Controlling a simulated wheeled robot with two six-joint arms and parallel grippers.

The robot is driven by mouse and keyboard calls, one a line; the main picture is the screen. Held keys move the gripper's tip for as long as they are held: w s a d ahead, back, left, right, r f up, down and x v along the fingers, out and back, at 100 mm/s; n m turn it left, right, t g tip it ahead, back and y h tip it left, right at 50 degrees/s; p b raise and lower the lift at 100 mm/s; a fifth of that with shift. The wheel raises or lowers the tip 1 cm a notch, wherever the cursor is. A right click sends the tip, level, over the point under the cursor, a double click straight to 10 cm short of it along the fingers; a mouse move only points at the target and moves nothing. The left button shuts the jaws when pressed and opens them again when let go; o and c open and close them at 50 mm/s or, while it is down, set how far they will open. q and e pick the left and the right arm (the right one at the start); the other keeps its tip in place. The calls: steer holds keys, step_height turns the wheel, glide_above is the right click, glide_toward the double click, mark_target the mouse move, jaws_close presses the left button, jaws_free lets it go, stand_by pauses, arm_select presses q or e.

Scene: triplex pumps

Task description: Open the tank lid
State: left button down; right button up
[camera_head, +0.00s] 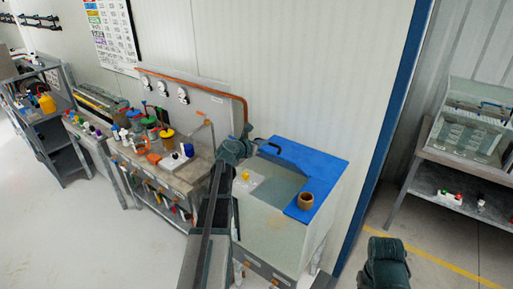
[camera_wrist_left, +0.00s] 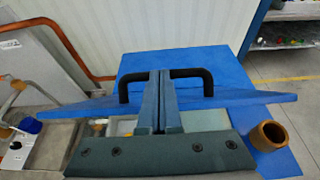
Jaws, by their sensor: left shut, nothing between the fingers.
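The tank (camera_head: 275,230) is a pale box with a blue top (camera_head: 320,162). Its opening (camera_head: 268,188) is uncovered in the head view, showing the inside and a small yellow thing. The blue lid (camera_wrist_left: 240,100) shows as a thin slanted panel in the wrist view, apparently raised; its exact tilt is unclear. Its black handle (camera_wrist_left: 190,74) spans behind my fingers and also shows in the head view (camera_head: 268,147). My left gripper (camera_head: 247,131) is at the handle, shut and empty; its fingers (camera_wrist_left: 160,78) hide the handle's middle. Whether they touch it is unclear. My right gripper is not in view.
A brown pot (camera_head: 306,201) stands on the tank's blue top at the right. A workbench (camera_head: 165,175) with bottles and tools stands left of the tank. A copper pipe (camera_head: 205,88) runs along the wall behind. Another table (camera_head: 465,160) stands at far right.

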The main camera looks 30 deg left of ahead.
arm_select(q)
steer(key=w+r+p, duration=0.2)
steer(key=w+r, duration=0.2)
steer(key=w, duration=0.4)
steer(key=shift+d+p, duration=0.3)
steer(key=shift+p, duration=0.1)
steer(key=shift+s+f, duration=0.1)
steer(key=shift+s, duration=0.05)
stand_by(0.5)
